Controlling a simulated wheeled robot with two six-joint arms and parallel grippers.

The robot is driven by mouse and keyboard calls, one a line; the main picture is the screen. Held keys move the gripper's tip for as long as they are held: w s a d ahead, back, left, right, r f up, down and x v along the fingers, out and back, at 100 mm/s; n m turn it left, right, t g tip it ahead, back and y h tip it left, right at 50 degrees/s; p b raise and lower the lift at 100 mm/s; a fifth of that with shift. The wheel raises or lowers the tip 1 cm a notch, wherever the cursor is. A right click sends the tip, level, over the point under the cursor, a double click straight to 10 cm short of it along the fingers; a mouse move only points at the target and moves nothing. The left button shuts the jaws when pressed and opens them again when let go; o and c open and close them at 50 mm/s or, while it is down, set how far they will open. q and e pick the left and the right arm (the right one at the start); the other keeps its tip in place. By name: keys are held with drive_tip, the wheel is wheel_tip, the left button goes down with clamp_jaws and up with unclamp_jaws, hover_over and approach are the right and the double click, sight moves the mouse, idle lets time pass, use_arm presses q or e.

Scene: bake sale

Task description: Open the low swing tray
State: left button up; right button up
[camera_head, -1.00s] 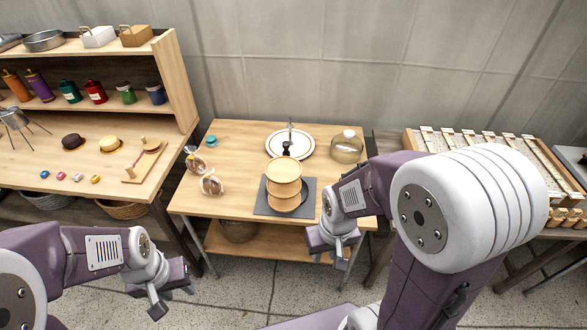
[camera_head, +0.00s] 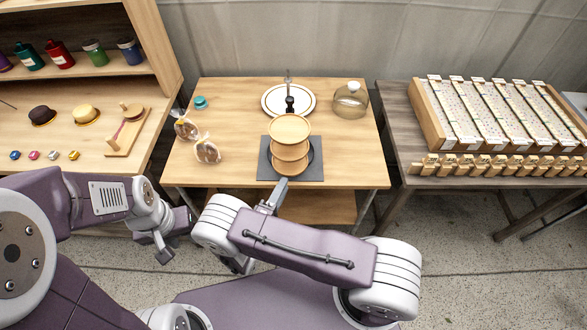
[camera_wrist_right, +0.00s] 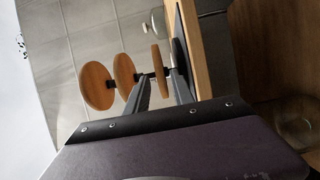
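A stand with three round wooden trays, one above the other, stands on a dark grey mat (camera_head: 264,173) on the middle table. The top tray (camera_head: 289,127) hides part of the middle tray (camera_head: 290,151); the low swing tray (camera_head: 289,168) is under both. My right gripper (camera_head: 273,193) is just in front of the low tray. In the right wrist view my right gripper (camera_wrist_right: 160,80) is open, and the low tray (camera_wrist_right: 158,58) appears edge-on between its fingertips; contact cannot be told. My left gripper (camera_head: 174,242) is open and empty, low in front of the table.
A white plate (camera_head: 271,103) and a glass dome (camera_head: 350,101) stand behind the stand. Two wrapped treats (camera_head: 207,152) and a teal item (camera_head: 201,102) are at the table's left. Shelves (camera_head: 90,150) stand left; a rack table (camera_head: 395,115) stands right.

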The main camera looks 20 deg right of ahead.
sight(293, 168)
drive_tip(key=x, duration=0.8)
drive_tip(key=shift+w+d+p, duration=0.25)
drive_tip(key=shift+d+p, duration=0.05)
drive_tip(key=shift+p, duration=0.1)
clamp_jaws()
drive_tip(key=shift+f, duration=0.1)
idle(0.7)
